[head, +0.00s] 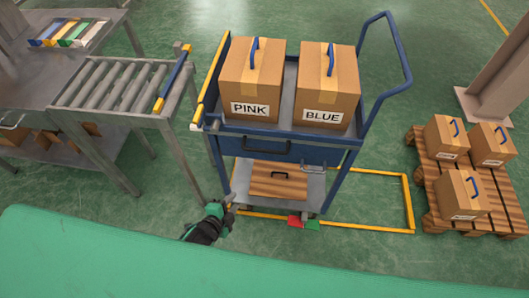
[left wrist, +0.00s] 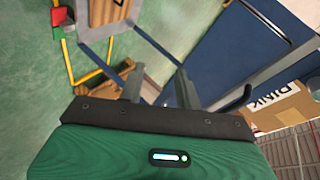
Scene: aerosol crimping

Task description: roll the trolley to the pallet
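The blue trolley (head: 265,150) stands upright in the middle of the head view, beside the roller conveyor. Its top tray carries a PINK carton (head: 251,88) and a BLUE carton (head: 326,92). Its push handle (head: 400,60) rises at the right. A red and green pedal (head: 303,222) is low at its front edge; it also shows in the left wrist view (left wrist: 62,17). The wooden pallet (head: 437,190) lies on the floor at the right, apart from the trolley. My left gripper (head: 231,200) is open and empty near the trolley's lower left front corner. My right gripper is out of view.
A roller conveyor (head: 115,88) stands close at the trolley's left. A yellow floor outline (head: 409,205) surrounds part of the trolley. Several cartons (head: 461,193) sit on the pallet. A column base (head: 480,105) is behind it. Green floor is clear between trolley and pallet.

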